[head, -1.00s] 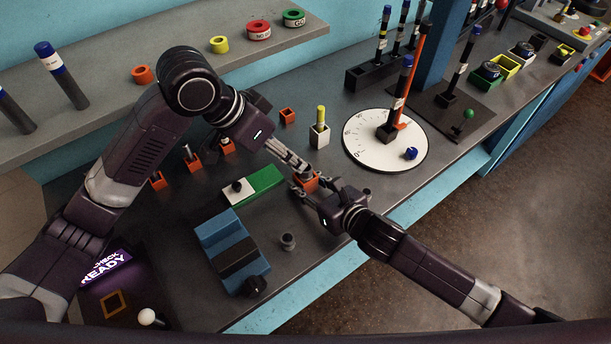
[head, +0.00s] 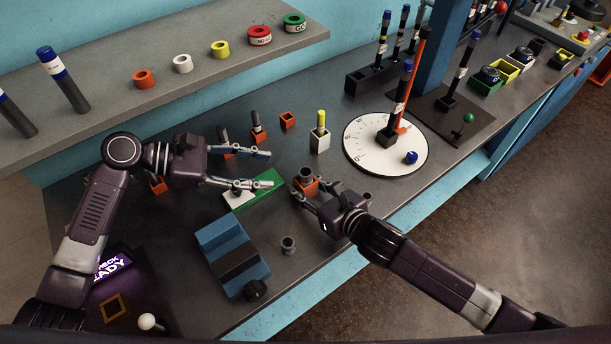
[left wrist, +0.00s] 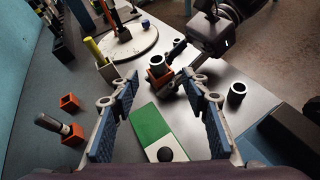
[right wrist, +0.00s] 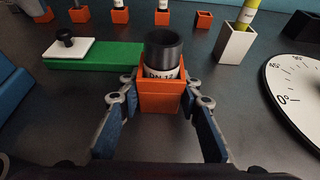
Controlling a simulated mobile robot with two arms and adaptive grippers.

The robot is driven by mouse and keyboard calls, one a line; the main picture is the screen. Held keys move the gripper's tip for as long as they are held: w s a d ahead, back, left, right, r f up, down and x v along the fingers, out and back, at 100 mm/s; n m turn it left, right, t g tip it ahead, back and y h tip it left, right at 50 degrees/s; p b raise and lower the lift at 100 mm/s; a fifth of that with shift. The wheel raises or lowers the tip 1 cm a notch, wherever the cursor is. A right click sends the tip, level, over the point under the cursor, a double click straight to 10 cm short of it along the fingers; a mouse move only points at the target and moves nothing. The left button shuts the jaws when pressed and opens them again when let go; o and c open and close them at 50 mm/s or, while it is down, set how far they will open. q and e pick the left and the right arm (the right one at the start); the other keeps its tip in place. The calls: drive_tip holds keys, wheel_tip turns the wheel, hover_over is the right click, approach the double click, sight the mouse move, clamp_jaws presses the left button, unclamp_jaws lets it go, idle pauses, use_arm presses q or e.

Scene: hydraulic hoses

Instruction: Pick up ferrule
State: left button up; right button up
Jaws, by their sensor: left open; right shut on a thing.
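A short dark hollow cylinder with a white DN label, apparently a ferrule, stands upright in a small orange block (head: 304,188); the cylinder shows clearly in the right wrist view (right wrist: 163,52). My right gripper (head: 307,196) is shut on the orange block, one finger on each side. A second grey hollow collar, also ferrule-like (head: 288,244), stands alone on the bench; the left wrist view shows it too (left wrist: 237,93). My left gripper (head: 268,169) is open and empty, left of the orange block, above the green and white block (head: 264,186).
A blue vise-like fixture (head: 230,255) stands at the front. A white holder (head: 320,141) with a yellow-topped piece and a white dial plate (head: 360,157) lie to the right. Several orange holders stand behind. Coloured rings line the shelf (head: 200,85).

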sight(300, 172)
use_arm(q)
drive_tip(key=shift+w+d+f+n, duration=0.4)
drive_tip(key=shift+d+f, duration=0.4)
drive_tip(key=shift+d, duration=0.7)
drive_tip(key=shift+w+d+f+n, duration=0.45)
drive_tip(key=shift+d+f, duration=0.4)
drive_tip(key=shift+d, duration=0.6)
drive_tip(key=shift+w+d+f+n, duration=0.4)
drive_tip(key=shift+d+f, duration=0.4)
drive_tip(key=shift+d, duration=0.7)
drive_tip(key=shift+c, duration=0.6)
clamp_jaws()
